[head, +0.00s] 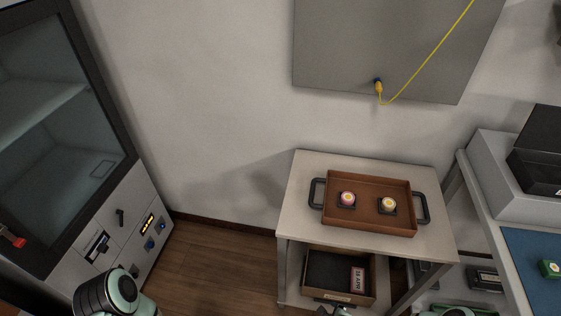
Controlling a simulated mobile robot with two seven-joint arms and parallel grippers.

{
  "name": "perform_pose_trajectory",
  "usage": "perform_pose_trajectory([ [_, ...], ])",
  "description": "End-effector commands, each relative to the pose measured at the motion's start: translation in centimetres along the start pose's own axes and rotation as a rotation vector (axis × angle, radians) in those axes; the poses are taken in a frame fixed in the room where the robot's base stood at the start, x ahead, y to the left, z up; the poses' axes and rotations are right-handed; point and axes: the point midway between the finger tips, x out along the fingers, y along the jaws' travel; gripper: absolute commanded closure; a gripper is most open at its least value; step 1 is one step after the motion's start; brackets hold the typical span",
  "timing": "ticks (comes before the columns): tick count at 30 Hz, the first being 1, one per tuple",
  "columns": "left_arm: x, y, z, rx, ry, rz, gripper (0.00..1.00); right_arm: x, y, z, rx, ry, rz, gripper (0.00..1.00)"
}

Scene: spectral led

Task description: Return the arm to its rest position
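Part of my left arm, a pale green and black link, shows at the bottom left corner, in front of the cabinet's lower panel. Its gripper is out of the picture. A small dark and pale piece that looks like the tip of my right gripper (335,311) just shows at the bottom edge, below the cart's lower shelf. Its fingers are cut off, so I cannot tell whether it is open or shut. Nothing is seen held.
A white cart (305,180) bears a brown tray (370,222) with two small lamp-like pieces, one pink (347,199) and one yellow (388,204). A box (335,298) sits below. A glass-fronted cabinet (115,205) stands left, a bench (500,205) right. Floor between is clear.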

Motion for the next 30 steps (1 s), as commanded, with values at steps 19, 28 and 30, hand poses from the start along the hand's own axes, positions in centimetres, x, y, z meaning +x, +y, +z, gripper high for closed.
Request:
perform_pose_trajectory([
  [19, 1.1, -0.2, -4.1, -0.004, 0.123, 0.006, 0.61, -12.3, 11.4, 0.9, -1.571, -0.203, 0.337, 0.08],
  [28, -6.0, 1.9, 0.1, 0.004, -0.001, 0.004, 0.61, -20.2, 12.1, 3.8, -1.555, -0.297, 0.433, 0.08],
  [30, -7.7, 2.6, 0.9, 0.007, -0.032, 0.004, 0.61, -22.1, 12.0, 4.6, -1.552, -0.322, 0.458, 0.08],
])
